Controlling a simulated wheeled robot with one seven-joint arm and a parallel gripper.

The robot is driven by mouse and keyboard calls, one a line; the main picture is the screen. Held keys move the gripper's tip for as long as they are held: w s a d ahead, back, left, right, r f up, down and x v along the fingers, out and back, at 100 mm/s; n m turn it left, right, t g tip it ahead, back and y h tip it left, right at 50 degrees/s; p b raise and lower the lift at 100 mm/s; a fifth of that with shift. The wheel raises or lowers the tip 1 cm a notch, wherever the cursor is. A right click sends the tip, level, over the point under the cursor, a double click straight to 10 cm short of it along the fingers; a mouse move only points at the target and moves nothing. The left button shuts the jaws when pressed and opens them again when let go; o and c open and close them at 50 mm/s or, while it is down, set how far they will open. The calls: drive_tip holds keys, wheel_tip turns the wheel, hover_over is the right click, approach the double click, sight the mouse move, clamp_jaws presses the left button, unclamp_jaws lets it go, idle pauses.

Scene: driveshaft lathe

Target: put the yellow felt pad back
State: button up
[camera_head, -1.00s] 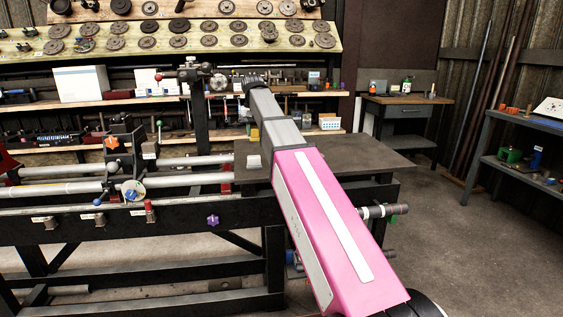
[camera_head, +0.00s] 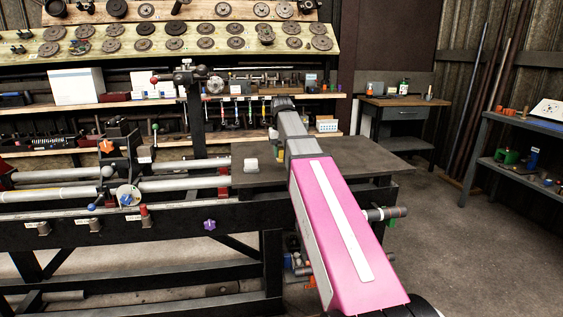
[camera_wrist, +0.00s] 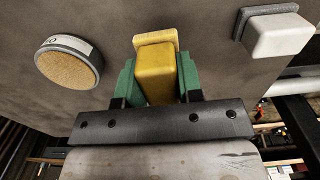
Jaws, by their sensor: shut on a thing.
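The yellow felt pad (camera_wrist: 154,72) is a block with a wider, lighter yellow end. It is held between the green fingers of my gripper (camera_wrist: 157,62), which is shut on its sides. The pad is over or against the dark grey table top (camera_wrist: 110,20); I cannot tell whether it touches. In the head view my arm mostly hides my gripper and the pad above the table (camera_head: 350,155).
A white block on a grey base (camera_wrist: 278,36) is to the right of the pad; it also shows in the head view (camera_head: 251,164). A round tan-faced piece with a white label (camera_wrist: 67,68) is to the left. Lathe bars (camera_head: 180,184) extend left of the table.

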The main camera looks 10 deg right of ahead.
sight(282, 160)
drive_tip(key=shift+f, duration=1.85)
drive_tip(key=shift+f, duration=0.15)
drive_tip(key=o, duration=0.9)
wheel_tip(282, 160, up, 12)
drive_tip(key=shift+r, duration=0.15)
